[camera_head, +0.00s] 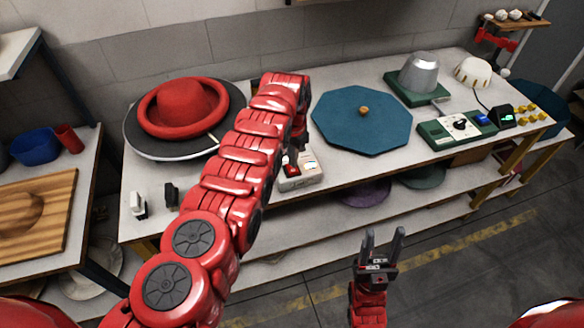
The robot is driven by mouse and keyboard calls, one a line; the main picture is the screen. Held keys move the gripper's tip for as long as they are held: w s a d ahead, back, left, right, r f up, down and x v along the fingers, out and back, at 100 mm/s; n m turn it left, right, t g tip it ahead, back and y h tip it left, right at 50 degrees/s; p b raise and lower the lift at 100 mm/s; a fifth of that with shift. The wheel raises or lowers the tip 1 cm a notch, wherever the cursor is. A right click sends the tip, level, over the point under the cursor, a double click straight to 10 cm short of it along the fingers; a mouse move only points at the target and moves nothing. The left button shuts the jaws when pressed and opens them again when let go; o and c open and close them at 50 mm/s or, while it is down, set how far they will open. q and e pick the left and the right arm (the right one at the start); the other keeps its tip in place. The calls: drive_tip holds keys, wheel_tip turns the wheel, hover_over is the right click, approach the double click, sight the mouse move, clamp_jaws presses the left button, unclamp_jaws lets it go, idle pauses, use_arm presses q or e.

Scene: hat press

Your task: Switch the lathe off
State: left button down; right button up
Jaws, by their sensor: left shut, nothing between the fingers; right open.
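A pale grey switch box (309,178) with a red part on top sits at the front edge of the workbench, just right of my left arm. My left gripper (291,165) is shut and empty, pointing down at the box's red part. I cannot tell whether it touches it. A red hat (184,107) rests on a round black disc (137,140) with a pale rim at the bench's left; this may be the lathe. My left arm hides part of the disc's right side. My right gripper (383,240) is open and empty, in front of the bench over the floor.
A blue octagonal board (345,125) lies mid-bench. A green control panel (455,130), a grey metal form (419,72) and a white dome (472,72) stand to the right. A side table with a wooden board (55,205) and blue bowl (35,147) is at left.

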sight(293, 170)
use_arm(q)
drive_tip(key=shift+f+b, duration=1.35)
idle(0.6)
drive_tip(key=shift+s+r, duration=0.1)
drive_tip(key=shift+r+p, duration=0.6)
drive_tip(key=shift+p, duration=0.2)
wheel_tip(293, 170, up, 4)
drive_tip(key=p, duration=0.3)
drive_tip(key=shift+r+p, duration=0.85)
drive_tip(key=shift+r, duration=0.05)
drive_tip(key=shift+f, duration=0.1)
